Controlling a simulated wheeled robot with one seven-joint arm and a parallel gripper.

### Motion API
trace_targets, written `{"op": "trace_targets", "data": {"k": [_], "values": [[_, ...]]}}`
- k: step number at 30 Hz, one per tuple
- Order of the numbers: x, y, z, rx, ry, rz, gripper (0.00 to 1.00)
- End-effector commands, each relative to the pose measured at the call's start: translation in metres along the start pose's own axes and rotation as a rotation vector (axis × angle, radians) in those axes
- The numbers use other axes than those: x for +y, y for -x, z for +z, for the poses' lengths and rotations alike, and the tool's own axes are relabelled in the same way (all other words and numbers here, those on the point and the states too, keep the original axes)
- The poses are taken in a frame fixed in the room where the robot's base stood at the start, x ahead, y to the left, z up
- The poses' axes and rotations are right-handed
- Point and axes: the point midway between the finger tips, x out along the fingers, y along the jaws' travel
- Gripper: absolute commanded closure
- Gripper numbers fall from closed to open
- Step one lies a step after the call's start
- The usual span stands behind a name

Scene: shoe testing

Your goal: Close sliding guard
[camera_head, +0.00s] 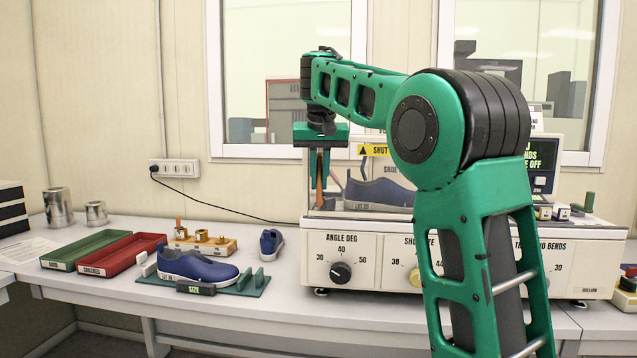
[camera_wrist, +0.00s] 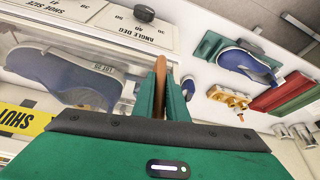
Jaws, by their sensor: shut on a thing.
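The machine's sliding guard is a clear panel with a yellow SHUT label (camera_head: 372,151), seen at the machine's upper front; the label also shows at the left of the wrist view (camera_wrist: 22,119). A brown upright handle (camera_head: 319,180) stands at the guard's left end. My gripper (camera_head: 321,190) points down there and is shut on this handle (camera_wrist: 160,70), which shows between the two green fingers in the wrist view. A blue shoe (camera_head: 380,192) sits behind the clear panel. My arm hides the guard's right part.
Left of the machine are a blue shoe (camera_head: 197,266) on a green stand, a wooden block with brass parts (camera_head: 203,243), a red tray (camera_head: 122,254), a green tray (camera_head: 90,250) and metal cans (camera_head: 58,207). Knobs (camera_head: 340,272) line the machine's front.

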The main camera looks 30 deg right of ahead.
Motion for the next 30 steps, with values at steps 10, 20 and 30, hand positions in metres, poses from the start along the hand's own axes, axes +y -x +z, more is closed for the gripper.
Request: {"op": "trace_targets", "data": {"k": [10,20,30], "values": [[-0.004,0.001,0.0,0.003,0.009,-0.005,0.69],[-0.002,0.007,-0.001,0.003,0.005,-0.003,0.69],[-0.002,0.052,-0.001,0.002,0.006,-0.005,0.69]]}}
